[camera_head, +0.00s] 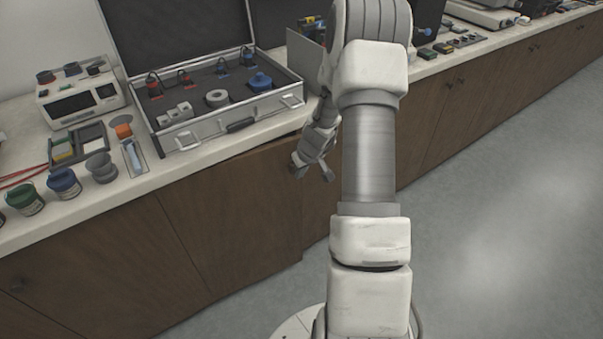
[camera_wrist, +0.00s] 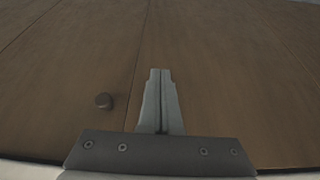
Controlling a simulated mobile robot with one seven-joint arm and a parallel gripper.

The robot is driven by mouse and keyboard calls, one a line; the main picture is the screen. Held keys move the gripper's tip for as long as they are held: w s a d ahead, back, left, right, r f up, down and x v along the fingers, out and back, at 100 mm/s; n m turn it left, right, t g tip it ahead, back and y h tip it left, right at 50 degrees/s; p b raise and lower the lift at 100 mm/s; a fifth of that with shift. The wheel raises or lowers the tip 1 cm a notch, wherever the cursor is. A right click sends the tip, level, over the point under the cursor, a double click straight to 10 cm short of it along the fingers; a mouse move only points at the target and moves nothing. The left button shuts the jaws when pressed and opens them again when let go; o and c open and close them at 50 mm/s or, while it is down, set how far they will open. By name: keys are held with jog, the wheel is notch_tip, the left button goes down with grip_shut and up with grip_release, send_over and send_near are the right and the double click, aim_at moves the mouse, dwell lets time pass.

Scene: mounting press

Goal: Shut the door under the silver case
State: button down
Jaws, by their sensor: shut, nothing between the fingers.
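The silver case (camera_head: 215,131) stands open on the counter in the head view, with tools and rings in its dark insert. Below it is a brown cabinet door (camera_head: 235,215). The door's right edge appears to stand slightly out from the cabinet front, with a dark gap under the counter. My gripper (camera_head: 313,174) is beside that right edge, at about the height of the door's top. In the wrist view my gripper (camera_wrist: 160,73) is shut and empty, its fingers together before brown panels. A dark round knob (camera_wrist: 103,100) shows left of the fingers; I cannot tell whether they touch a panel.
A white instrument (camera_head: 82,99), several jars and small trays stand on the counter left of the case. More equipment lines the counter to the right. Grey floor (camera_head: 510,210) is clear at the right. My arm hides part of the cabinet front.

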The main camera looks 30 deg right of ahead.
jog(key=shift+w, duration=0.1)
jog(key=shift+n+y, duration=0.3)
jog(key=shift+n, duration=0.5)
jog(key=w, duration=0.1)
jog(key=w+b, duration=0.1)
jog(key=w, duration=0.1)
jog(key=w+d, duration=0.1)
jog(key=w, duration=0.1)
jog(key=shift+w+r, duration=0.1)
jog(key=shift+w, duration=0.15)
